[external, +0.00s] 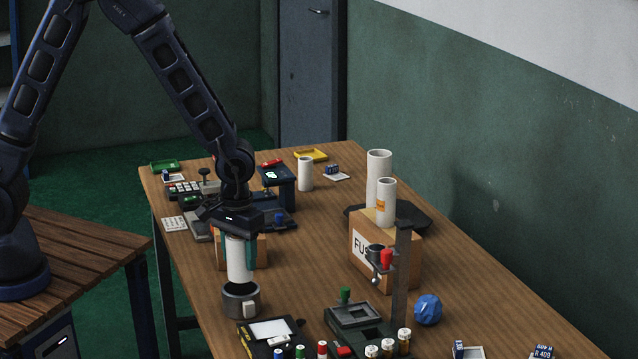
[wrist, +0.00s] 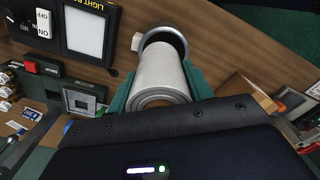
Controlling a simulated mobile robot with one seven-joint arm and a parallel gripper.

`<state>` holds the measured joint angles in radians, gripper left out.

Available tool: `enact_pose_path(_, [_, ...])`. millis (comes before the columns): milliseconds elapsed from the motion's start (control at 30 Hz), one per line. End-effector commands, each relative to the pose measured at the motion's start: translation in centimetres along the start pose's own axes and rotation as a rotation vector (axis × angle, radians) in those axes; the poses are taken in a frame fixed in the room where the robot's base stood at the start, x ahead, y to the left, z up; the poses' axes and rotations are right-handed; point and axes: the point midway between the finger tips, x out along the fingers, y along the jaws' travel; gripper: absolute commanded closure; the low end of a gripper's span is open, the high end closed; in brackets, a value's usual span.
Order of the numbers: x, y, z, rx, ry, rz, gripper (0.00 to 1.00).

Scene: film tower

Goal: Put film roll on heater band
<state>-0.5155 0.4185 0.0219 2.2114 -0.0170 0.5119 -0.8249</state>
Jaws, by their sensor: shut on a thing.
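My gripper (external: 239,258) is shut on a white film roll (external: 237,268), with its green fingers on either side. The roll is upright over the heater band (external: 241,304), a grey metal ring with a small white box on its side. The roll's lower end is at the band's open top; I cannot tell whether it is inside the rim. In the wrist view, the roll (wrist: 160,72) lies between my gripper's fingers (wrist: 160,85), its far end overlapping the dark opening of the band (wrist: 180,42).
A light box (external: 272,332) stands close to the band's right. A cardboard box (external: 365,257) and a metal post (external: 401,275) are further right. White cylinders (external: 379,172) stand behind, with a shorter one (external: 306,173) further left. A blue ball (external: 427,310) lies at the right.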

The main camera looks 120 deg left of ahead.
Motion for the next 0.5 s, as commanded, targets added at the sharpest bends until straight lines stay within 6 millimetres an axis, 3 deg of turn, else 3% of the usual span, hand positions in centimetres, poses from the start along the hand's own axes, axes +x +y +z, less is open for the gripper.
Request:
enact_pose_path(200, [2.5, 0.0, 0.0, 0.001, -0.001, 0.0, 0.77])
enact_pose_path(500, [2.6, 0.0, 0.0, 0.001, 0.0, 0.0, 0.77])
